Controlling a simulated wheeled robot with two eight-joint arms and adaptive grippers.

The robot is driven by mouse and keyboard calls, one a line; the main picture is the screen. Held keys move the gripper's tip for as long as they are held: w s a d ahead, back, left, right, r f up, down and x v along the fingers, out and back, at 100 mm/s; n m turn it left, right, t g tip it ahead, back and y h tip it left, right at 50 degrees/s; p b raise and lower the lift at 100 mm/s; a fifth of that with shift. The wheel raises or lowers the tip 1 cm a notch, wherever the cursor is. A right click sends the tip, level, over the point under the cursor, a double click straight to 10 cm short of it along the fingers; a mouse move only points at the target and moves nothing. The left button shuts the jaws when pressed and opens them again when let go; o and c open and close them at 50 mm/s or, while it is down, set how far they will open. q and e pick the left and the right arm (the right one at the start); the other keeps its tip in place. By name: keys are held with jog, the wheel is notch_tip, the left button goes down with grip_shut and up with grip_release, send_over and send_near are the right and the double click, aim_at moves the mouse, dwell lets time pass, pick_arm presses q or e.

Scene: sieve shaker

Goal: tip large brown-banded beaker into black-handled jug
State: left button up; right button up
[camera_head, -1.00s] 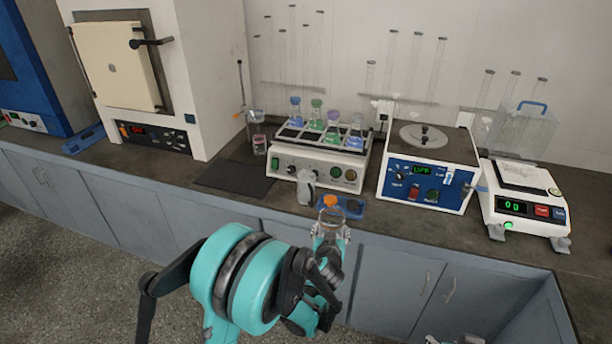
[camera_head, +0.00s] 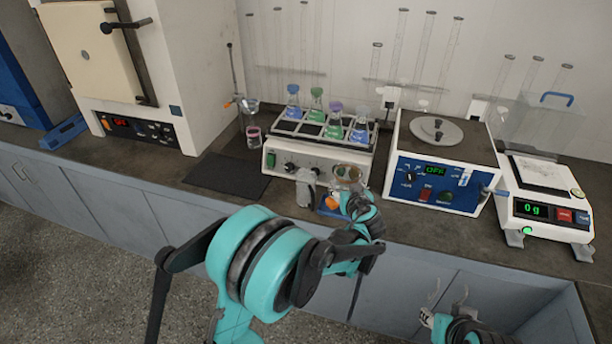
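A clear glass beaker with a brownish band near its rim (camera_head: 346,174) is at the end of my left arm, above the front edge of the bench. My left gripper (camera_head: 352,197) seems closed around its lower part, though my wrist hides most of the fingers. The beaker looks roughly upright. A small grey-white jug-like vessel (camera_head: 306,188) stands just left of the beaker; its handle colour is too small to tell. A clear glass vessel (camera_head: 250,107) stands further back, left of the shaker. My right gripper (camera_head: 442,306) is low at the lower right, fingers apart and empty.
A shaker with several coloured flasks (camera_head: 318,160) stands behind the beaker. A blue tray with an orange item (camera_head: 331,203) is partly hidden by my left arm. A hotplate unit (camera_head: 444,170) and a balance (camera_head: 547,205) stand right. A dark mat (camera_head: 226,176) lies clear at left.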

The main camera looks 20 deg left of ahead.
pick_arm(q)
jog(key=shift+a, duration=0.1)
jog(key=shift+a+r+n+h, duration=0.35)
jog(key=shift+r+n+h, duration=0.15)
jog(key=shift+n, duration=0.1)
jog(key=shift+a+f+n+g+h, duration=0.3)
jog(key=shift+a+n+h, duration=0.1)
jog(key=shift+n+h, duration=0.15)
jog(key=shift+a+r+n+h+p, duration=1.1)
jog(key=shift+n+h+p, duration=0.05)
jog(key=shift+p, duration=0.5)
jog(key=shift+w, duration=0.1)
jog(key=shift+r+n+h+p, duration=0.4)
jog(key=shift+h, duration=0.1)
jog(key=shift+f+n+g+h, duration=0.2)
jog(key=shift+n+g+h, duration=0.1)
jog(key=shift+n+h, duration=0.2)
jog(key=shift+r+n+h, duration=0.6)
jog(key=shift+r, duration=0.05)
dwell(1.0)
jog(key=shift+a+r+n+h+p, duration=0.1)
jog(key=shift+r+n+h+p, duration=0.25)
jog(key=shift+r+n+h, duration=0.05)
dwell(1.5)
